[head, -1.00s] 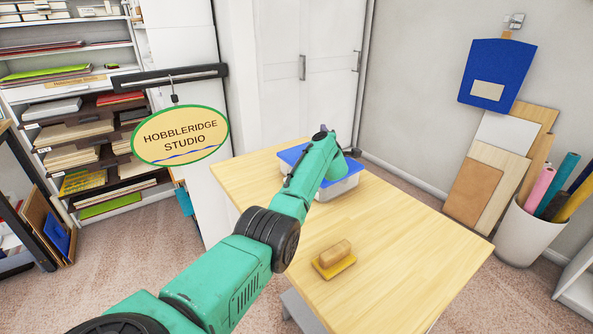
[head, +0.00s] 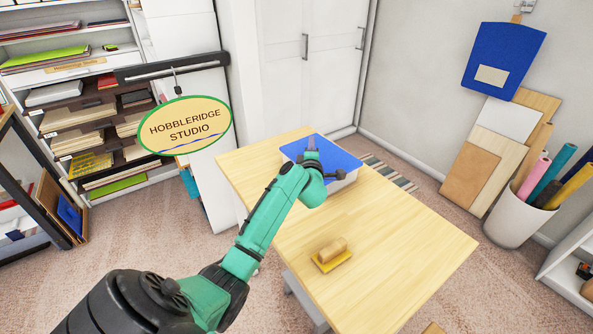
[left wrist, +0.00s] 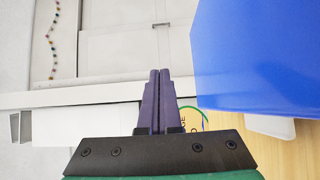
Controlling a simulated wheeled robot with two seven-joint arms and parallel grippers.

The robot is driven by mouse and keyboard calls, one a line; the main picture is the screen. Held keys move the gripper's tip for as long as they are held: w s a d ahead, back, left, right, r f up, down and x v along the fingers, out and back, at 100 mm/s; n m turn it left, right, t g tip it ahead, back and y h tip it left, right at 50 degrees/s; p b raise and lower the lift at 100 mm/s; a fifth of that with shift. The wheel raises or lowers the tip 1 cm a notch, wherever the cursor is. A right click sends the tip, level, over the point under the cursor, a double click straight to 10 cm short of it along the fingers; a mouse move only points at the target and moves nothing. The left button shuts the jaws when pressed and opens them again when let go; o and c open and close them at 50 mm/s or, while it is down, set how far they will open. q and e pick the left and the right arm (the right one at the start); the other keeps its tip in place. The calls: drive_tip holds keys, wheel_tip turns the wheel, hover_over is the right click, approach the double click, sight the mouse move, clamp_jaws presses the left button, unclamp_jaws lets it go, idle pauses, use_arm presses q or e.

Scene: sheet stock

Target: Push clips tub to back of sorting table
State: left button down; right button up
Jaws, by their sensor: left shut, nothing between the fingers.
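The clips tub, pale with a blue lid (head: 338,152), stands near the far end of the wooden sorting table (head: 390,240). My left gripper (head: 311,144) is shut and empty. In the head view it overlaps the lid, and my wrist hides part of the tub's near side. In the left wrist view the shut fingers (left wrist: 160,75) point past the blue lid (left wrist: 255,50), which lies to their right with a gap in the picture. I cannot tell whether any part of the gripper touches the tub. My right gripper is not in view.
A wooden block on a yellow base (head: 332,254) sits on the near part of the table. A hanging oval sign (head: 185,126) is left of the table. A white bin of rolls (head: 515,215) stands on the floor at the right. The table's right part is clear.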

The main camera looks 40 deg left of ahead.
use_arm(q)
drive_tip(key=s+a+p, duration=0.1)
drive_tip(key=s+p, duration=0.1)
drive_tip(key=s, duration=0.5)
drive_tip(key=f+b, duration=0.1)
drive_tip(key=f, duration=0.2)
drive_tip(key=f+b, duration=0.1)
drive_tip(key=f, duration=0.2)
drive_tip(key=f+b, duration=0.2)
drive_tip(key=f, duration=0.2)
drive_tip(key=shift+w, duration=0.6)
drive_tip(key=w, duration=0.2)
drive_tip(key=shift+w+d+b, duration=0.25)
drive_tip(key=shift+w+b, duration=0.05)
drive_tip(key=shift+w, duration=0.3)
drive_tip(key=shift+s, duration=0.1)
